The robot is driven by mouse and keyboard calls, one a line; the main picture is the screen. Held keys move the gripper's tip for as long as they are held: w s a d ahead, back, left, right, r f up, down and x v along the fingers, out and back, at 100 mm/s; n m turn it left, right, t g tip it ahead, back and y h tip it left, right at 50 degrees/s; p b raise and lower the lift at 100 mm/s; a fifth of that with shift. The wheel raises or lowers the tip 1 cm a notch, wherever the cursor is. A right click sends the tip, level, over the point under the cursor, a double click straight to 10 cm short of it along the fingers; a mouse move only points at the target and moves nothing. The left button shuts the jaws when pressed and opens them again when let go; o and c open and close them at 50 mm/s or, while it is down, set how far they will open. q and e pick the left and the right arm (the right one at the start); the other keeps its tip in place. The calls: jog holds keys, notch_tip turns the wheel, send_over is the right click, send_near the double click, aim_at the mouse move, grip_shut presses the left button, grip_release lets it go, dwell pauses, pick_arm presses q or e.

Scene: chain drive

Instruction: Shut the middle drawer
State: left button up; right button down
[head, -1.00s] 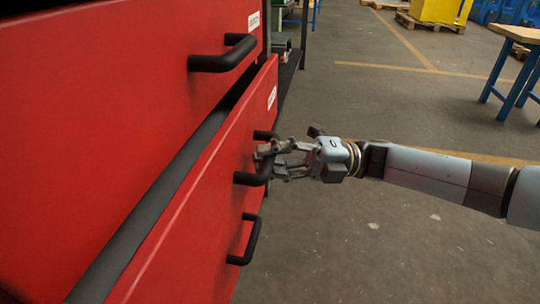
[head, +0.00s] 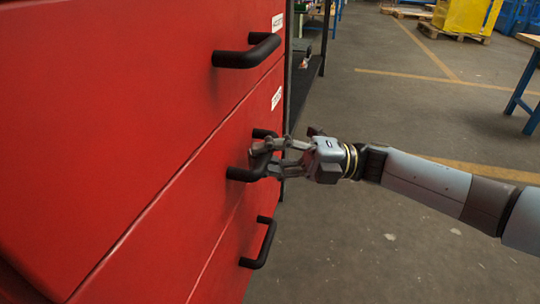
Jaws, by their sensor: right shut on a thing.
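The middle drawer (head: 172,218) is a red front with a black bar handle (head: 243,174) and a small white label. Its front looks flush with the drawer above, with only a thin dark seam between them. My right gripper (head: 263,149) comes in from the right and is shut on the middle drawer's handle. The fingers hide part of the handle. My left gripper is not in view.
The upper drawer (head: 130,95) has its own black handle (head: 247,52). The lower drawer (head: 226,262) has another handle (head: 262,243). A blue-legged table (head: 526,92) and a yellow bin (head: 466,15) stand farther off.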

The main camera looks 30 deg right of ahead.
jog(key=c, duration=1.2)
grip_release()
jog(key=shift+w, duration=0.1)
jog(key=v, duration=1.2)
